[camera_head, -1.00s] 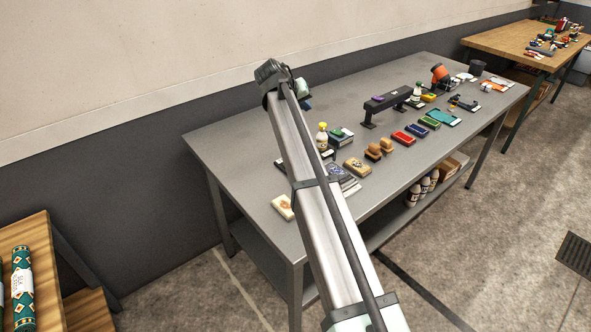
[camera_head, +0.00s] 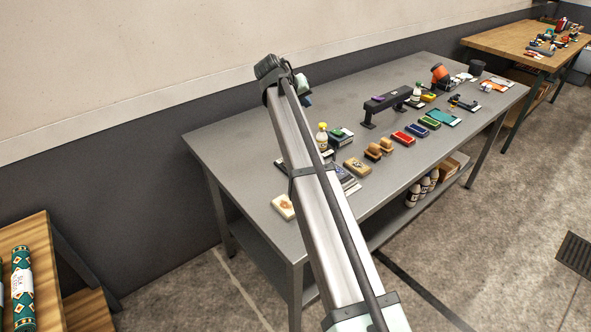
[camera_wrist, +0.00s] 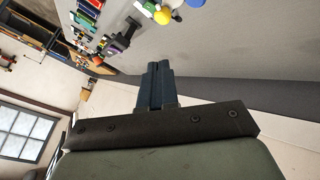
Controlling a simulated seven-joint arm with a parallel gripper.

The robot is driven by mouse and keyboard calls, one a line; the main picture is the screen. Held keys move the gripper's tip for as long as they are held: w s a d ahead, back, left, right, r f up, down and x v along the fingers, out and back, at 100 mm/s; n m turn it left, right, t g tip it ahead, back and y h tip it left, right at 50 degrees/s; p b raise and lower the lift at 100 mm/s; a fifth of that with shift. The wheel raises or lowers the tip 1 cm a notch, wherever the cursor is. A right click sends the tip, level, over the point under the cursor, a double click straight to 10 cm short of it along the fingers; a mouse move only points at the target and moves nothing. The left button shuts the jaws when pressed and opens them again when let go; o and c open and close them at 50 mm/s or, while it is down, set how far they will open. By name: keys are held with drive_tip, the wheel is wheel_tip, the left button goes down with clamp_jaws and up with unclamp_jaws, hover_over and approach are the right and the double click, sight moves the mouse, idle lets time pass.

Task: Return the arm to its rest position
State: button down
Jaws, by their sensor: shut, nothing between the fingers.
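My gripper (camera_wrist: 157,88) shows in the wrist view with its two dark fingers together and nothing between them. In the head view my arm stretches up from the bottom middle across the grey metal table (camera_head: 232,160), with its end above the table's far left part. The fingers are hardly visible there. The tabletop and its objects show tilted at the top of the wrist view, apart from the fingers.
A wooden table (camera_head: 490,40) stands at back right. A patterned roll (camera_head: 22,285) is at left.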

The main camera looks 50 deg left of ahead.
drive_tip(key=shift+f, duration=3.6)
drive_tip(key=shift+f, duration=0.15)
drive_tip(key=shift+f, duration=0.35)
drive_tip(key=shift+f, duration=0.3)
drive_tip(key=shift+r, duration=0.8)
drive_tip(key=shift+r, duration=0.1)
wheel_tip(320, 180, up, 6)
drive_tip(key=shift+f, duration=0.1)
idle(0.5)
